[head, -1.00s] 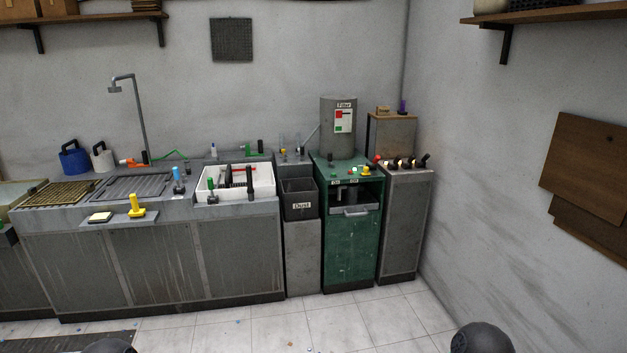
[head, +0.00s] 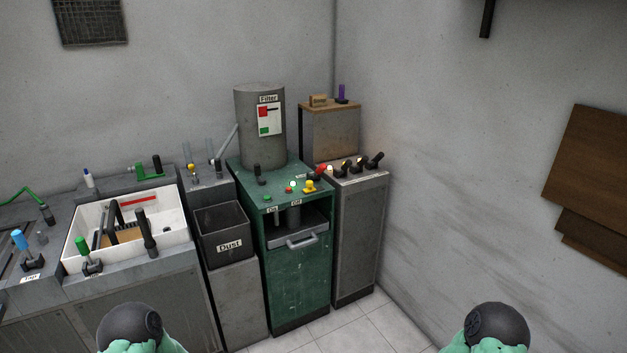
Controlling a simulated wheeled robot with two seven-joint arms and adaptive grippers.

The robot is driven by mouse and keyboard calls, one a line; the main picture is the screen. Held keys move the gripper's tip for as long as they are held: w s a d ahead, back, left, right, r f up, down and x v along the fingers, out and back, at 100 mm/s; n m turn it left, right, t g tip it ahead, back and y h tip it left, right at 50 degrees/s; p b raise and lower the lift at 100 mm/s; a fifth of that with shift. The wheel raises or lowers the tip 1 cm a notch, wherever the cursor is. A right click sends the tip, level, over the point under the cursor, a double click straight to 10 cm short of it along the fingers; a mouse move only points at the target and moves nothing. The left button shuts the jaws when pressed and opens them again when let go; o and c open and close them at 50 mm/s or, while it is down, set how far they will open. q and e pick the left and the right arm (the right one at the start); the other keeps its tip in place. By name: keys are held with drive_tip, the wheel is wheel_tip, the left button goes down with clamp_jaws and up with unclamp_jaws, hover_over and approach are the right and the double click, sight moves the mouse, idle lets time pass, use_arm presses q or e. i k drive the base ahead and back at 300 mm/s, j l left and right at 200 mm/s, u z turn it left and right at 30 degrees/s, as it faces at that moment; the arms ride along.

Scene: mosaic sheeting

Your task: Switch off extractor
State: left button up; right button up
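A green cabinet (head: 285,270), which looks like the extractor, stands near the room corner. On its top are a green button (head: 268,197) and a red button (head: 289,190), with On and Off labels on the front edge below. A small lamp (head: 293,184) behind the buttons glows pale green. A grey cylinder (head: 259,140) labelled Filter stands at the back of the cabinet, with a white panel (head: 269,116) showing a red and a green patch. Only dark rounded joints of my two arms show at the bottom edge; neither gripper is in view.
A yellow knob (head: 310,187) sits right of the red button. A grey bin (head: 222,235) labelled Dust stands left of the cabinet. A grey cabinet (head: 362,235) with several dark-handled tools stands to the right. A white sink (head: 170,232) is at left. Tiled floor lies in front.

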sight(323, 167)
drive_tip(key=i+l, duration=0.1)
drive_tip(key=i, duration=0.25)
drive_tip(key=i+l+u, duration=0.2)
drive_tip(key=i+l, duration=0.15)
drive_tip(key=i+l+u, duration=0.2)
drive_tip(key=i+l, duration=0.2)
drive_tip(key=i, duration=0.15)
drive_tip(key=i+l+u, duration=0.15)
drive_tip(key=i+l, duration=0.25)
drive_tip(key=i+l+u, duration=0.2)
drive_tip(key=i+l, duration=0.15)
drive_tip(key=l, duration=0.25)
drive_tip(key=i+l+u, duration=0.2)
drive_tip(key=i+l, duration=0.15)
drive_tip(key=l, duration=0.2)
